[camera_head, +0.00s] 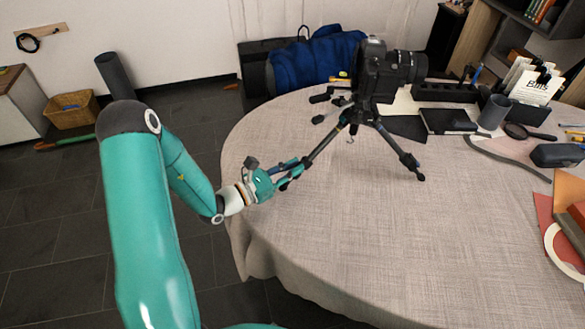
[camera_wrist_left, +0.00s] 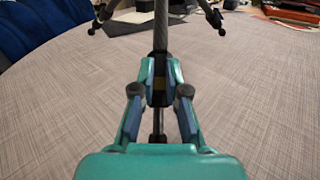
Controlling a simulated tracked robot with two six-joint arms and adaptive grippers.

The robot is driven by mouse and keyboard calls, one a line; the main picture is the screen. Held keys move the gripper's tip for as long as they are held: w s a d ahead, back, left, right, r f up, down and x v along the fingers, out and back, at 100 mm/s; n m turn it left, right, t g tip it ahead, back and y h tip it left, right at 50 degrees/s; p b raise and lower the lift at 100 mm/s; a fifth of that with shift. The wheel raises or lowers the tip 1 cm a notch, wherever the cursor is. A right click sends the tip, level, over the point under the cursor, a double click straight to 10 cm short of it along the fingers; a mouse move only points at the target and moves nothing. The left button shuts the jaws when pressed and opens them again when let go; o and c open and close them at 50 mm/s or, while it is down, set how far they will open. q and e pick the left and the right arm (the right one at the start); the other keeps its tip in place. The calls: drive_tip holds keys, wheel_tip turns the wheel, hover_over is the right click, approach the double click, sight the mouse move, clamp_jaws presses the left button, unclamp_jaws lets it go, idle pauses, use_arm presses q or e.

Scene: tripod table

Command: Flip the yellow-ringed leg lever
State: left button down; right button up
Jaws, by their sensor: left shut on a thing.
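The black tripod (camera_head: 364,112) stands on the table with a camera (camera_head: 378,72) on top. One of its legs (camera_head: 325,141) slants down toward my left gripper (camera_head: 298,167), and this leg also runs up the middle of the left wrist view (camera_wrist_left: 160,32). My left gripper is shut around the lower part of that leg, at the yellow-ringed leg lever (camera_wrist_left: 159,86). My right gripper is not in view.
The round table's cloth (camera_head: 330,230) is clear in front of the tripod. Another tripod leg (camera_head: 400,150) spreads right. A grey mug (camera_head: 494,112), a magnifying glass (camera_head: 530,132) and a dark case (camera_head: 557,154) lie on the right. A blue bag (camera_head: 315,62) is behind the table.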

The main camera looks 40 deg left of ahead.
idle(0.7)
use_arm(q)
drive_tip(key=c, duration=1.2)
unclamp_jaws()
drive_tip(key=v, duration=1)
drive_tip(key=shift+s+a, duration=0.15)
drive_tip(key=shift+s, duration=0.15)
drive_tip(key=shift+s+a, duration=0.15)
drive_tip(key=shift+s, duration=0.45)
